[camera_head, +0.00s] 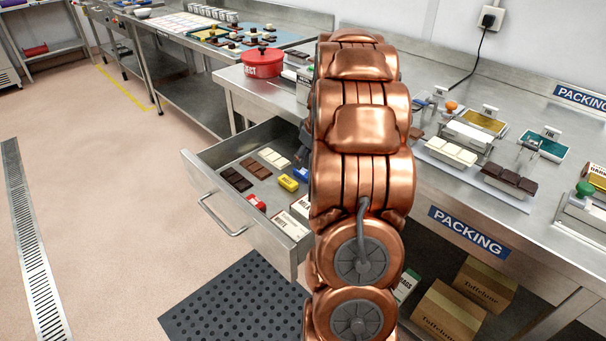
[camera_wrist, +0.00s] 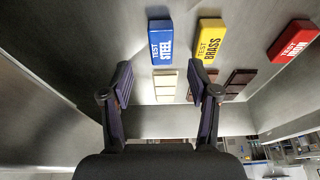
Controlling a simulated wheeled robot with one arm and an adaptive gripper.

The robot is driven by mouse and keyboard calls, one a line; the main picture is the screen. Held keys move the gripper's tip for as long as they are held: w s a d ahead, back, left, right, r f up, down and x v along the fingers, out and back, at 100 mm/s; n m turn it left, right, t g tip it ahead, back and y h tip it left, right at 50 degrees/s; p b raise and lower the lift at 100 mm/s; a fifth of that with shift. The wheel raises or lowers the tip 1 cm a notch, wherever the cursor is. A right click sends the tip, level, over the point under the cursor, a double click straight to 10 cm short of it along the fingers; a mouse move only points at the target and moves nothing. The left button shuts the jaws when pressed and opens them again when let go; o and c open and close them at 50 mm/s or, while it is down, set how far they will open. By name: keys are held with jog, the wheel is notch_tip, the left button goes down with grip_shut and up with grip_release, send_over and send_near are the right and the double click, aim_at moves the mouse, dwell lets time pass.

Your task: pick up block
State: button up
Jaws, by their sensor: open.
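Three test blocks lie in the open drawer (camera_head: 224,176). In the wrist view they are a blue block marked TEST STEEL (camera_wrist: 161,42), a yellow block marked TEST BRASS (camera_wrist: 209,41) and a red block marked TEST IRON (camera_wrist: 293,41). In the head view the yellow block (camera_head: 288,183), the blue block (camera_head: 301,174) and the red block (camera_head: 256,202) also show. My gripper (camera_wrist: 164,80) is open and empty, with its fingertips below the blue and yellow blocks in the wrist picture.
White (camera_head: 273,157), milk and dark chocolate bars (camera_head: 236,179) lie in the drawer, with label cards (camera_head: 291,224) near its front. The drawer walls surround them. The packing bench (camera_head: 540,215) holds trays and fixtures. A red pot (camera_head: 262,64) stands on the bench at the back.

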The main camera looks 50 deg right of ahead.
aim_at(303, 171)
jog(key=shift+p+x, duration=0.35)
jog(key=shift+x, duration=2.35)
jog(key=shift+s+a, duration=0.1)
jog(key=shift+s, duration=0.05)
jog(key=shift+c, duration=0.2)
jog(key=c, duration=1.1)
jog(key=shift+r, duration=0.15)
